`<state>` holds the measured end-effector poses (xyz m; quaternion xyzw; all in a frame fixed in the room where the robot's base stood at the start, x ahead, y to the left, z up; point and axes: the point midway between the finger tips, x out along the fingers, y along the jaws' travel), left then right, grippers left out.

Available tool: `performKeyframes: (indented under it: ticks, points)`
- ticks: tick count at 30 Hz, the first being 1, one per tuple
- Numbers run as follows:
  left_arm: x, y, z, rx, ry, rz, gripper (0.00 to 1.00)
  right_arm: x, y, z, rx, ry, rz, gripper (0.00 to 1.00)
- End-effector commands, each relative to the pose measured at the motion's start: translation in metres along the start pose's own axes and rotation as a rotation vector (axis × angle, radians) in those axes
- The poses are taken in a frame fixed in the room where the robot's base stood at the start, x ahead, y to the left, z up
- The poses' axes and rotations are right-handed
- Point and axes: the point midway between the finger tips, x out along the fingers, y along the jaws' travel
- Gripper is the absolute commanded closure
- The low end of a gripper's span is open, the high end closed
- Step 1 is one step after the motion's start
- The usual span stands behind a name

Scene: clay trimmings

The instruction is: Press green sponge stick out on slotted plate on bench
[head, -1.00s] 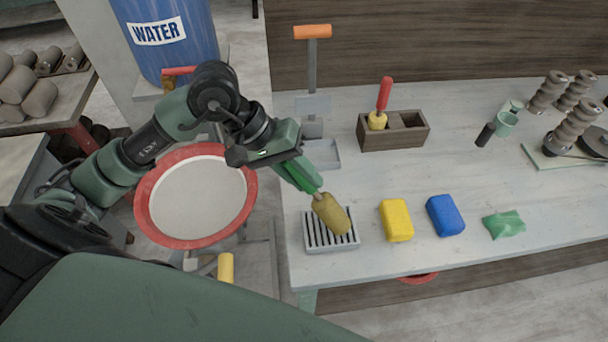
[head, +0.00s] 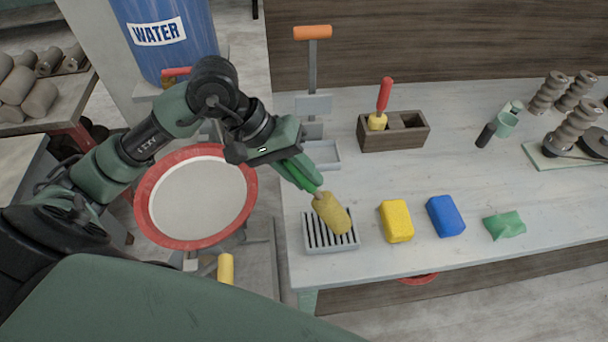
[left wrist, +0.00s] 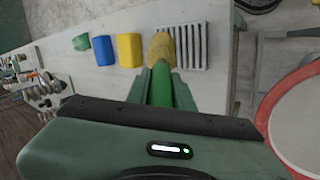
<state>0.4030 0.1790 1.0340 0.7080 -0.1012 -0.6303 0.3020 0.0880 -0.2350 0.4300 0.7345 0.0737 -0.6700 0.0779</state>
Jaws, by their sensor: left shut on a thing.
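The green sponge stick has a green handle (left wrist: 162,85) and a tan-yellow sponge head (head: 333,214). The head also shows in the left wrist view (left wrist: 161,47). My left gripper (head: 309,183) is shut on the handle, with the stick tilted and its head down. The grey slotted plate (head: 312,243) lies near the bench's front left corner. The sponge head lies over the plate's back right part and appears to touch it; the exact contact is hidden. The plate also shows in the left wrist view (left wrist: 192,52). My right gripper is not in view.
On the bench (head: 370,268), a yellow block (head: 396,221), a blue block (head: 445,215) and a green lump (head: 504,224) lie right of the plate. A wooden box (head: 393,133) holds a red-handled sponge stick (head: 384,95). A red-rimmed basin (head: 150,225) stands left.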

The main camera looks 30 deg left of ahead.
Motion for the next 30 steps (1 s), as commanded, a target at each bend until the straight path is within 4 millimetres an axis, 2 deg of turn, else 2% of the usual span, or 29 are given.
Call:
performKeyframes:
  ticks: [19, 30]
  points:
    - [-0.046, 0.030, -0.002, 0.001, 0.003, 0.000, 1.00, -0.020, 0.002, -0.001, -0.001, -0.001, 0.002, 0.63]
    - [-0.050, 0.033, -0.002, 0.000, 0.002, 0.000, 1.00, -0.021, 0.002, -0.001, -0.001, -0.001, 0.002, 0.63]
